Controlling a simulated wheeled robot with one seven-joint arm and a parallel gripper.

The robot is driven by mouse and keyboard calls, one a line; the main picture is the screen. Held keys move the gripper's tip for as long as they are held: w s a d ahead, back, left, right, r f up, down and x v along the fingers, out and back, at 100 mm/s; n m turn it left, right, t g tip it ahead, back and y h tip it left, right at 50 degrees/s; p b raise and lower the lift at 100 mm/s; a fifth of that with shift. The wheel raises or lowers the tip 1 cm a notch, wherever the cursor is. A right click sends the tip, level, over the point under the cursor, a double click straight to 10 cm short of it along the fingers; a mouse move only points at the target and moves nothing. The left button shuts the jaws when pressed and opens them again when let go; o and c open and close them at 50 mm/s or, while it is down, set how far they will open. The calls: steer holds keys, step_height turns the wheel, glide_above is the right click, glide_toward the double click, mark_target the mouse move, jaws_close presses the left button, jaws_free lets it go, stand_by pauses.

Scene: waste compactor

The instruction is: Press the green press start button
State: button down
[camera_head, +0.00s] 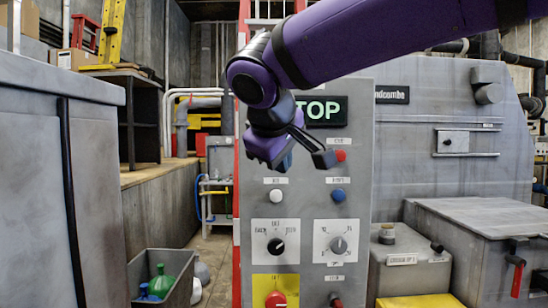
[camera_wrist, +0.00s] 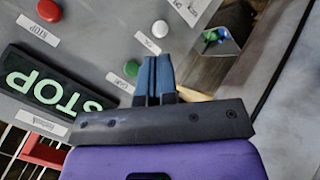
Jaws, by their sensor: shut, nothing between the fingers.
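The green button (camera_wrist: 132,68) shows in the wrist view on the grey control panel (camera_head: 305,235), beside the lit STOP sign (camera_wrist: 45,85). In the head view the green button is hidden behind my gripper (camera_head: 286,161). My gripper is in front of the upper left part of the panel, just below the STOP sign (camera_head: 322,111). In the wrist view its blue fingers (camera_wrist: 154,68) are shut together and empty, with the green button just left of their tips. I cannot tell how far the tips are from the panel surface.
A red button (camera_head: 340,156), a white button (camera_head: 276,195) and a blue button (camera_head: 337,196) are on the same panel. Lower are a black dial (camera_head: 276,246), a grey dial (camera_head: 338,245) and a red emergency button (camera_head: 276,299). A bin (camera_head: 176,275) with bottles stands left.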

steer(key=w, duration=0.9)
steer(key=shift+d, duration=0.2)
stand_by(2.1)
steer(key=shift+w, duration=0.35)
steer(key=shift+w, duration=0.5)
stand_by(0.8)
stand_by(0.3)
steer(key=shift+s, duration=0.9)
